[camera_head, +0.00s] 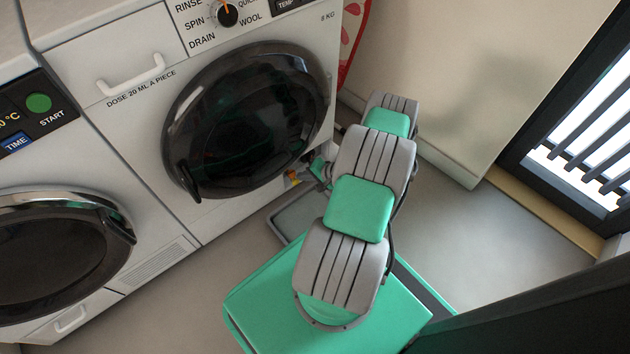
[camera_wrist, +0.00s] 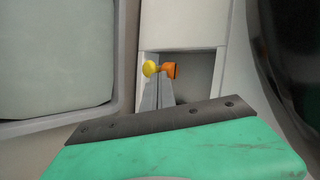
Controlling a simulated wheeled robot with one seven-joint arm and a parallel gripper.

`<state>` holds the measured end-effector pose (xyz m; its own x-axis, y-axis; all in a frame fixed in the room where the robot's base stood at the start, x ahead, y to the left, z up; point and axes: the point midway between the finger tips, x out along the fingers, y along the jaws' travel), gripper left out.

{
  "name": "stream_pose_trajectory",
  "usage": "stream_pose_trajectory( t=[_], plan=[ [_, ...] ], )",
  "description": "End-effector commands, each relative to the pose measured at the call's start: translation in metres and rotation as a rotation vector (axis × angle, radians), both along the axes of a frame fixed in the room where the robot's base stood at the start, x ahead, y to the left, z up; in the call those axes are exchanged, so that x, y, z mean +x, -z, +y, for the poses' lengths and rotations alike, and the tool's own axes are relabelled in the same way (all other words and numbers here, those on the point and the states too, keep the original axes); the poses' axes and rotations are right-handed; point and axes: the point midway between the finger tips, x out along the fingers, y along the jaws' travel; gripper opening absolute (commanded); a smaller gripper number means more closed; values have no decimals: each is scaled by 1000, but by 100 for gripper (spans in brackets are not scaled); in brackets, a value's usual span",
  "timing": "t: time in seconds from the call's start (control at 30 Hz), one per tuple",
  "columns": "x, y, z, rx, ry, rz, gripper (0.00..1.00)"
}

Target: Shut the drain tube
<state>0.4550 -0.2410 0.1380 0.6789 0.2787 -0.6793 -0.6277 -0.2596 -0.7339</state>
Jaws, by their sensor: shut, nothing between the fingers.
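In the wrist view, a small yellow knob (camera_wrist: 150,68) and an orange piece (camera_wrist: 171,70) sit side by side at a recess low in the white washer front. I cannot tell which of them belongs to the drain tube. My gripper (camera_wrist: 160,76) is shut and empty, its narrow grey fingers pointing at the gap between the yellow and orange parts. The fingertips overlap them in the picture; whether they touch I cannot tell. In the head view, the orange piece (camera_head: 292,178) shows small at the washer's foot beside my gripper, partly hidden by my arm.
A shallow grey tray (camera_head: 283,224) lies on the floor before the washer; it also shows in the wrist view (camera_wrist: 55,125). The dark round washer door (camera_head: 250,120) is closed above. A second washer (camera_head: 60,250) stands left. Floor at right (camera_head: 480,240) is clear.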

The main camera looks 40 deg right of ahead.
Motion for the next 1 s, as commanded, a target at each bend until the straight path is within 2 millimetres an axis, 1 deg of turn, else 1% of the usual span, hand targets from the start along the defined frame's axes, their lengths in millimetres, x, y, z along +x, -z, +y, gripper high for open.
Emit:
stream_pose_trajectory(
  t=[0.1,0.43,0.47,0.6,0.67,0.73,0.9,1.0],
  plan=[
    [6,1,3,1,-1,1,0],
    [8,1,3,0,-1,1,0],
    [11,2,3,-1,-2,1,0],
    [34,4,0,-4,-4,1,0],
    [42,3,0,-3,-3,1,0],
    [41,0,0,0,1,2,0],
    [41,0,0,1,0,2,0],
    [37,1,-2,1,-1,3,0]
  ],
)
